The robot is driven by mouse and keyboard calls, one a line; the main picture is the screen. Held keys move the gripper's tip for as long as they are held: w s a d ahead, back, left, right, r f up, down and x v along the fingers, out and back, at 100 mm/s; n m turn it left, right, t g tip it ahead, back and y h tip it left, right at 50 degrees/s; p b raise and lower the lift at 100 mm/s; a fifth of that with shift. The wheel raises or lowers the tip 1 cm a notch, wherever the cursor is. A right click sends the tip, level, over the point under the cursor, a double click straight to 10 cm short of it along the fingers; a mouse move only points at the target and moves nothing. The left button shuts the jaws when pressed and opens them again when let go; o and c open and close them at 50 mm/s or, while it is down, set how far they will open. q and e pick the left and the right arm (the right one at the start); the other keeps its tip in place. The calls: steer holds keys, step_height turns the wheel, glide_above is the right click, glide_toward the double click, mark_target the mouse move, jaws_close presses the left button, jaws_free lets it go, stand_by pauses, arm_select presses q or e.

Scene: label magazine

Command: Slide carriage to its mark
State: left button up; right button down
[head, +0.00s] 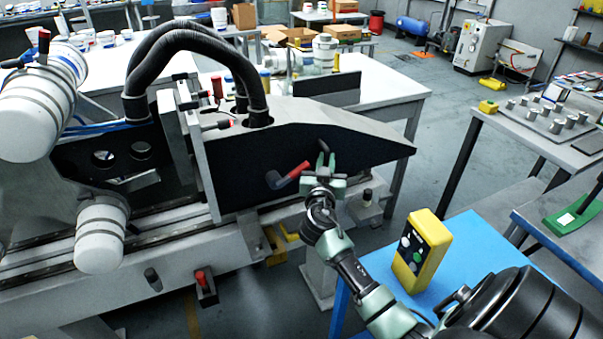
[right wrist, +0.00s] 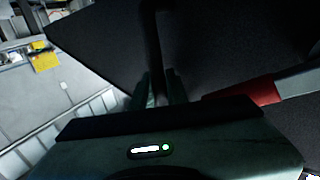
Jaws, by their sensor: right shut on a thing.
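The carriage (head: 300,140) is a large dark housing with a grey top and a tapered right end. It sits over a long rail (head: 150,235) in the head view. My right gripper (head: 326,162) is at its front face, shut on a slim dark bar. In the right wrist view this bar (right wrist: 158,45) runs up from between the fingertips (right wrist: 160,88). A red-ended lever (head: 292,176) is just left of the gripper; its red part also shows in the right wrist view (right wrist: 265,90). I cannot make out the carriage's mark. My left gripper is not in view.
A yellow control box (head: 422,252) stands on a blue table (head: 470,235) beside my right arm. Black hoses (head: 200,45) arch into the carriage top. White cylinders (head: 100,235) are at left.

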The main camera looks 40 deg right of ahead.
mark_target(341, 149)
steer(key=shift+g, duration=0.3)
steer(key=d, duration=0.1)
steer(key=s+d, duration=0.1)
steer(key=d+f, duration=0.1)
steer(key=shift+s+d, duration=0.15)
steer(key=shift+d, duration=0.25)
steer(key=shift+s+d, duration=0.15)
steer(key=shift+d, duration=0.2)
steer(key=shift+a, duration=0.4)
steer(key=c, duration=1.8)
jaws_free()
steer(key=shift+o, duration=0.5)
steer(key=shift+a+r, duration=0.1)
steer(key=shift+r, duration=0.05)
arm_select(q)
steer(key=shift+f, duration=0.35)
arm_select(e)
steer(key=shift+a+r, duration=0.1)
steer(key=shift+r, duration=0.1)
arm_select(q)
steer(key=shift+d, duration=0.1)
steer(key=shift+b, duration=0.3)
